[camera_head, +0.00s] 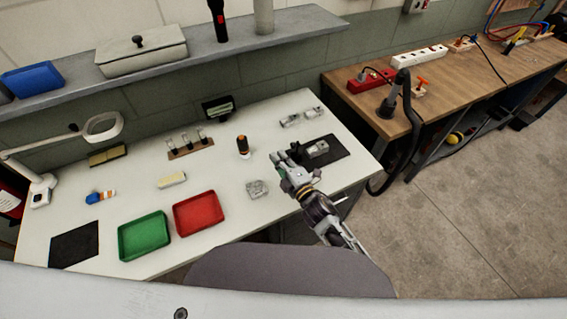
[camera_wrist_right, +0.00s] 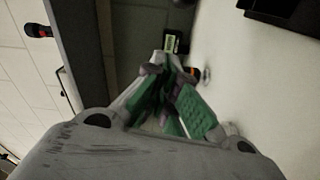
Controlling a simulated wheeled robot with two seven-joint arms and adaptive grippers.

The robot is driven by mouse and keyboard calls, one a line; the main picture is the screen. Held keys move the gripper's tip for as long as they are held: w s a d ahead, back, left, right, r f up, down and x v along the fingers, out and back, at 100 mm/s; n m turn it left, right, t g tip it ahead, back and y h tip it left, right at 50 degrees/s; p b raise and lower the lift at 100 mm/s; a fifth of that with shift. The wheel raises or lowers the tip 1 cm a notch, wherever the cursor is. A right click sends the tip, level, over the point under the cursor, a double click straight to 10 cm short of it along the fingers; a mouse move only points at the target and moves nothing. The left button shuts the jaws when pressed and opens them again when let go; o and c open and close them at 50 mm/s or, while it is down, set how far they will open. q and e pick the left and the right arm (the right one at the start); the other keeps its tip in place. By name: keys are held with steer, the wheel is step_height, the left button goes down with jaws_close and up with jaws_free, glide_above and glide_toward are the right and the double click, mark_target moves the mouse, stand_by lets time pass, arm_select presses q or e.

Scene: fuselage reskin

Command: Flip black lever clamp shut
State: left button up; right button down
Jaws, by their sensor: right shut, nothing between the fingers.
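A grey metal block (camera_head: 317,149) sits on the right-hand black mat (camera_head: 337,153), on the white table. A small dark shape (camera_head: 297,152) shows beside the block's left end. It may be the black lever clamp, but it is too small to tell its lever position. My right gripper (camera_head: 278,158) is just left of the block and mat, shut and empty. In the right wrist view its green-padded fingers (camera_wrist_right: 172,70) come together at the tips. No clamp can be made out in that view. My left gripper is not in view.
A dark bottle with an orange band (camera_head: 243,146) stands left of my right gripper. Another metal part (camera_head: 257,189), a red tray (camera_head: 197,213) and a green tray (camera_head: 144,236) lie nearer the front. More metal parts (camera_head: 290,120) lie behind the mat.

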steer(key=shift+w+d+f+p, duration=0.15)
steer(key=shift+w+d+p, duration=0.25)
steer(key=shift+w, duration=0.5)
steer(key=shift+w+d+f+p, duration=0.2)
steer(key=shift+w+d, duration=0.4)
steer(key=shift+w, duration=0.3)
